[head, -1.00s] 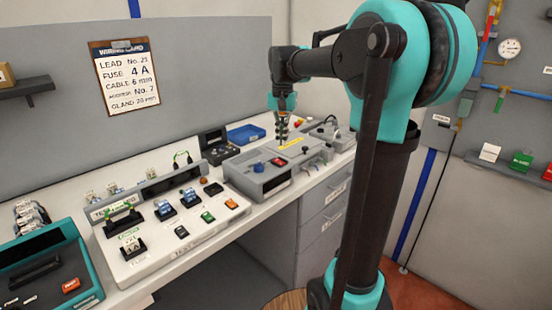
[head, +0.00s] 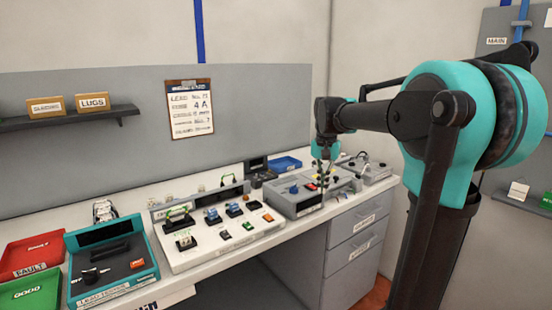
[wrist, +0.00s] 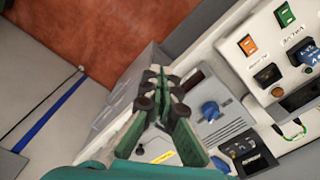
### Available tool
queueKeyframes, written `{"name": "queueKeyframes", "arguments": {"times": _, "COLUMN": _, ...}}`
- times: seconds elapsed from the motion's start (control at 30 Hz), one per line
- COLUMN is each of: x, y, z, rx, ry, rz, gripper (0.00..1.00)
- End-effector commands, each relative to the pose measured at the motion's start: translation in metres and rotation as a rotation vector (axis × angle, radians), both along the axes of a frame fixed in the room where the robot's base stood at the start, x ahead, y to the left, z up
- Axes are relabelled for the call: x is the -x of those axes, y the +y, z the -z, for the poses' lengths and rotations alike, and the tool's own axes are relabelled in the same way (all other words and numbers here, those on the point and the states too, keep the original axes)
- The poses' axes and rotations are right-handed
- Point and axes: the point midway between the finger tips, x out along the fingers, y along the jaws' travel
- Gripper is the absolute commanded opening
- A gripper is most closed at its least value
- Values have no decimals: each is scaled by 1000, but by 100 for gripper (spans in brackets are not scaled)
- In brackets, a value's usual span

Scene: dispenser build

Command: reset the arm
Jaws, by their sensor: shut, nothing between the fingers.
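My arm is folded out over the bench, with the shoulder at the right of the head view. My gripper (head: 324,174) points down above the grey machine (head: 290,204) on the bench. It also shows in the wrist view (wrist: 162,72), where its green fingers are together and nothing is held between them. The grey machine (wrist: 228,122) lies below the fingers in the wrist view, with a blue knob (wrist: 209,110). I cannot tell the exact height of the fingertips above it.
A white test panel (head: 215,257) with switches stands left of the grey machine. A teal tester (head: 148,273), a red tray (head: 38,240) and a green tray (head: 50,278) are further left. A blue tray (head: 284,163) sits behind. The shelf (head: 70,121) hangs on the wall.

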Motion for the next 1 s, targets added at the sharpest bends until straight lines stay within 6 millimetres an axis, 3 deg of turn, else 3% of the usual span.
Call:
{"name": "queueKeyframes", "arguments": {"times": 0.27, "x": 22, "y": -7, "z": 34, "rx": -2, "ry": -48, "rz": -53, "gripper": 0}}
{"name": "queueKeyframes", "arguments": {"times": 0.47, "x": 50, "y": -15, "z": 72, "rx": 1, "ry": -105, "rz": -115, "gripper": 0}}
{"name": "queueKeyframes", "arguments": {"times": 0.67, "x": 102, "y": -26, "z": 132, "rx": 15, "ry": -193, "rz": -212, "gripper": 0}}
{"name": "queueKeyframes", "arguments": {"times": 0.8, "x": 157, "y": -33, "z": 185, "rx": 39, "ry": -272, "rz": -302, "gripper": 0}}
{"name": "queueKeyframes", "arguments": {"times": 1.0, "x": 206, "y": -38, "z": 227, "rx": 70, "ry": -344, "rz": -383, "gripper": 0}}
